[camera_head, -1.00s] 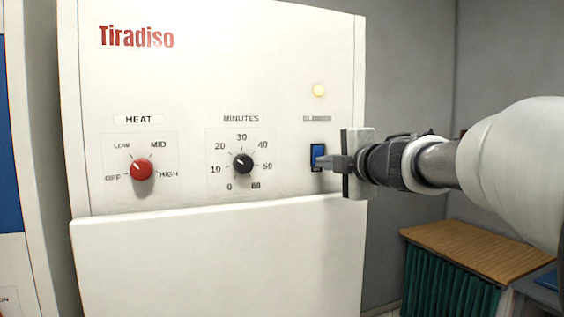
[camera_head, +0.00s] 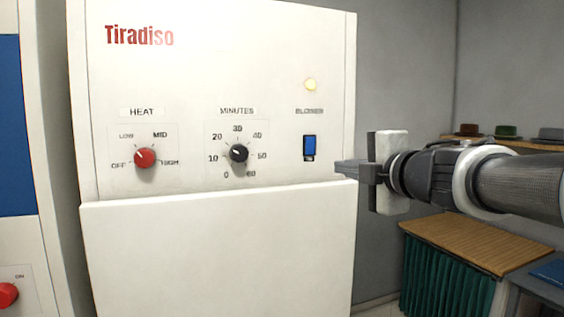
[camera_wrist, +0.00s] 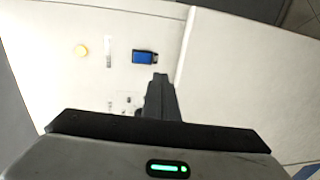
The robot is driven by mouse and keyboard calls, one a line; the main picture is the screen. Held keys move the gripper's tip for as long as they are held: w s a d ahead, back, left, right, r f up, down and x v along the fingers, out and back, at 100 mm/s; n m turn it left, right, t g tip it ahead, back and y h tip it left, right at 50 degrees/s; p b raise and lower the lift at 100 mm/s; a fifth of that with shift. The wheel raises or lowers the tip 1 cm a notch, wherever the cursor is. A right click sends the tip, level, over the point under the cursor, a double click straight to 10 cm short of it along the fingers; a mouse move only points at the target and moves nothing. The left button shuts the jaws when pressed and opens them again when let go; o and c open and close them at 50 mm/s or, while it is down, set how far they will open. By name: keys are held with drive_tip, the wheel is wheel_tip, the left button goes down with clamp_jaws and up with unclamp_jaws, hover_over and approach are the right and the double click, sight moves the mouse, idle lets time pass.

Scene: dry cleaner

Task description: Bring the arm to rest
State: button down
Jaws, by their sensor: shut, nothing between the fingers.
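My gripper (camera_head: 345,168) is shut and empty in the head view. It points left, just right of the blower switch and near the right edge of the white machine (camera_head: 225,250). The blue blower switch (camera_head: 309,147) is in full view, with a gap between it and the fingertips. In the wrist view the shut fingers (camera_wrist: 160,80) are seen from behind, with the blue switch (camera_wrist: 144,57) just beyond their tips. My arm reaches in from the right side of the head view.
The machine's panel has a red heat knob (camera_head: 145,158), a black minutes knob (camera_head: 239,153) and a lit yellow lamp (camera_head: 310,84). A wooden-topped cabinet (camera_head: 475,240) with a green curtain stands lower right. Hats (camera_head: 508,132) sit on a shelf behind my arm.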

drive_tip(key=shift+s+d+f, duration=0.15)
drive_tip(key=shift+s, duration=0.5)
